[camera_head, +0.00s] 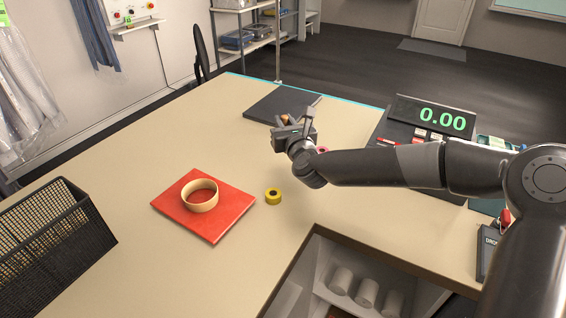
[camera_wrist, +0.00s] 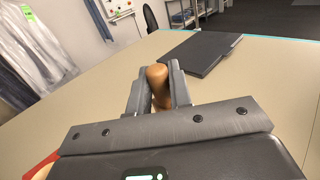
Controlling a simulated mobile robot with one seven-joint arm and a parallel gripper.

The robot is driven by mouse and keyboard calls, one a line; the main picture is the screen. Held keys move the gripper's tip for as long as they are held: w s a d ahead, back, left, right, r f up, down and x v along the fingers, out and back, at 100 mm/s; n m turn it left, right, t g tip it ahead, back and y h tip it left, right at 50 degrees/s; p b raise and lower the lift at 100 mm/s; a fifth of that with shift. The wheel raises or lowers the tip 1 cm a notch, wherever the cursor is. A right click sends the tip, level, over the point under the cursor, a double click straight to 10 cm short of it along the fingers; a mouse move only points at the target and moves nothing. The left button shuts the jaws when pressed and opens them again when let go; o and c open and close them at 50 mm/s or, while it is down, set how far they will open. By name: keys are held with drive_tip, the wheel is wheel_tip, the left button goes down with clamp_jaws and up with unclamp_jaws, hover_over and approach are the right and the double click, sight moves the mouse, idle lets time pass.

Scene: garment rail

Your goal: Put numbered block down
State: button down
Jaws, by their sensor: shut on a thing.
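My gripper (camera_head: 290,126) is over the beige table, at the near edge of a flat dark board (camera_head: 262,104). In the wrist view my gripper's fingers (camera_wrist: 158,92) are shut on a brown, rounded, wood-like thing (camera_wrist: 158,76). A small part of this thing (camera_head: 285,118) shows between the fingers in the head view. No number shows on it, so I cannot tell whether it is the numbered block. Its lower end is hidden by the gripper, and I cannot tell whether it touches the table. The dark board (camera_wrist: 202,52) lies beyond the fingers in the wrist view.
A red board (camera_head: 228,212) with a tan ring (camera_head: 201,206) on it lies at the left. A yellow roll (camera_head: 273,196) stands beside it. A black mesh basket (camera_head: 50,245) is at the far left. A display reading 0.00 (camera_head: 442,119) is at the right.

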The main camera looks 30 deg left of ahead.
drive_tip(key=w+d+r+m+t+h, duration=0.1)
drive_tip(key=w+d+r, duration=0.1)
drive_tip(key=w+d, duration=0.55)
drive_tip(key=shift+s+a+f, duration=0.4)
drive_tip(key=shift+a+f, duration=1.4)
drive_tip(key=shift+f, duration=0.1)
drive_tip(key=shift+s+a+f, duration=0.45)
drive_tip(key=shift+a+f, duration=1.4)
drive_tip(key=shift+f, duration=0.05)
drive_tip(key=shift+s+a+f, duration=0.4)
drive_tip(key=shift+a+f, duration=1.4)
drive_tip(key=shift+f, duration=0.1)
drive_tip(key=shift+f, duration=0.1)
drive_tip(key=c, duration=1.3)
unclamp_jaws()
drive_tip(key=shift+d, duration=0.1)
drive_tip(key=v, duration=1.2)
